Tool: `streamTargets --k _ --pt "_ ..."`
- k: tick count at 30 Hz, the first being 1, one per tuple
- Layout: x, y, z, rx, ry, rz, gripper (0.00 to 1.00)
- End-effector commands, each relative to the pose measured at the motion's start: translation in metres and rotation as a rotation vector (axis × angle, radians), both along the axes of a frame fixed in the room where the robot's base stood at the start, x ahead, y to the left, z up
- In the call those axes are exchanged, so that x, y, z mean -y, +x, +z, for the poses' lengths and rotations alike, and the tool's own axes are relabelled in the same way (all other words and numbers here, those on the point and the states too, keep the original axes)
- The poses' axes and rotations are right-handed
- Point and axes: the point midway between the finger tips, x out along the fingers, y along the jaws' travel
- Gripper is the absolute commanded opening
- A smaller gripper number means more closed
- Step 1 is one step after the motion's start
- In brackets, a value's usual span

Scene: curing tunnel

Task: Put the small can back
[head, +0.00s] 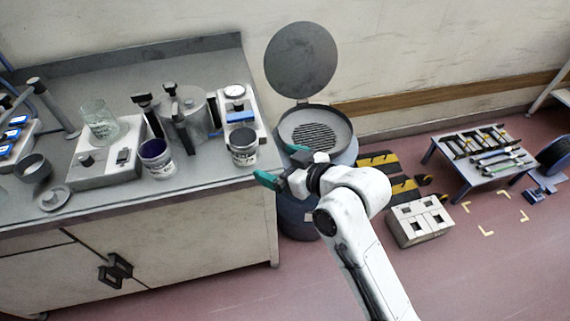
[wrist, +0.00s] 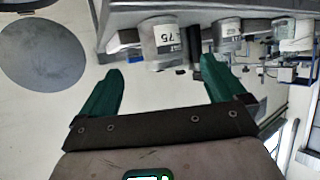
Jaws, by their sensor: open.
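A small grey can with a dark top and a pale label (head: 243,146) stands upright near the right edge of the bench. In the wrist view, a can labelled 75 (wrist: 166,42) shows between and beyond my fingertips, apparently this one. A second can, open with purple inside (head: 158,158), stands further left on the bench. I cannot tell for sure which one the task means. My gripper (head: 281,166) has green fingers and is open and empty, off the right end of the bench, apart from the can. It also shows in the wrist view (wrist: 161,75).
An open drum with a grille (head: 316,130) stands behind my gripper, its round lid (head: 301,61) raised. A white scale-like device (head: 237,110) sits behind the can. A glass beaker (head: 98,119) and a dark cup (head: 33,168) are further left. A tool table (head: 480,155) stands right.

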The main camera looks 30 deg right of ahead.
Motion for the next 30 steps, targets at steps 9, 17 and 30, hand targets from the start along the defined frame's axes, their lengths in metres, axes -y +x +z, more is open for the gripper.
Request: streamTargets --k 9,17,30 --pt "0.004 -0.015 0.007 0.001 0.000 0.000 0.97" --pt "0.015 -0.049 -0.037 -0.180 -0.039 -0.025 0.97" --pt "0.040 -0.274 -0.162 -1.035 -0.125 -0.238 0.97"
